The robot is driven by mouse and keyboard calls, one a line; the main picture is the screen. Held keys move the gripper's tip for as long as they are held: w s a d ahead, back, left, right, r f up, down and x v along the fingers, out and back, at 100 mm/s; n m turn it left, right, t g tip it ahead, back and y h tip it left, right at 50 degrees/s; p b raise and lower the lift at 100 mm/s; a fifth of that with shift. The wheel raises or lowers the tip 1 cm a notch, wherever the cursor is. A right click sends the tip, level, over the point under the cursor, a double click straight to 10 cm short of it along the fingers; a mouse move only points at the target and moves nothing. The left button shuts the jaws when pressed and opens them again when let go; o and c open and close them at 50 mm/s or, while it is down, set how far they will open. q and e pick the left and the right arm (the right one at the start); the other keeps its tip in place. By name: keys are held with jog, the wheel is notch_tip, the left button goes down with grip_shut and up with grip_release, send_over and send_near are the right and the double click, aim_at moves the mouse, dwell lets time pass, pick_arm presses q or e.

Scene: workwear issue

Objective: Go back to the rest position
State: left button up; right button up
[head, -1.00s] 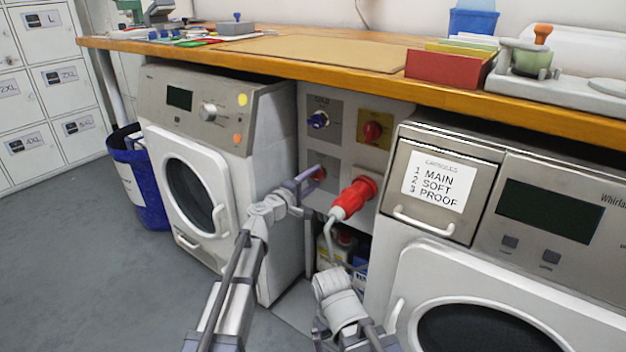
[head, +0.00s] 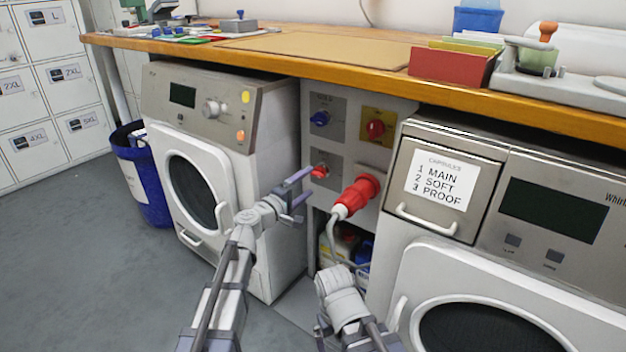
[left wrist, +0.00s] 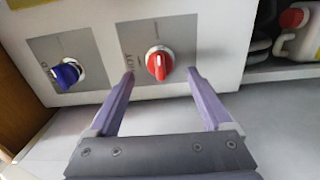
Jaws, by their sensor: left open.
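My left gripper (head: 300,194) is open and empty in front of the panel (head: 345,108) between the two machines. In the left wrist view its two fingers (left wrist: 160,82) are spread, with the red knob (left wrist: 159,63) beyond and between their tips, apart from them.
A red plug (head: 356,196) with a grey cable sits on the panel, close to the right of my left gripper. A washing machine (head: 190,140) stands left, another (head: 480,240) right. Bottles (head: 345,245) stand below the panel. A wooden worktop (head: 290,62) runs above.

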aim_at(316, 176)
pick_arm(q)
jog(key=v, duration=0.2)
jog(key=shift+s+a, duration=0.2)
jog(key=shift+s, duration=0.05)
jog(key=shift+x, duration=3.9)
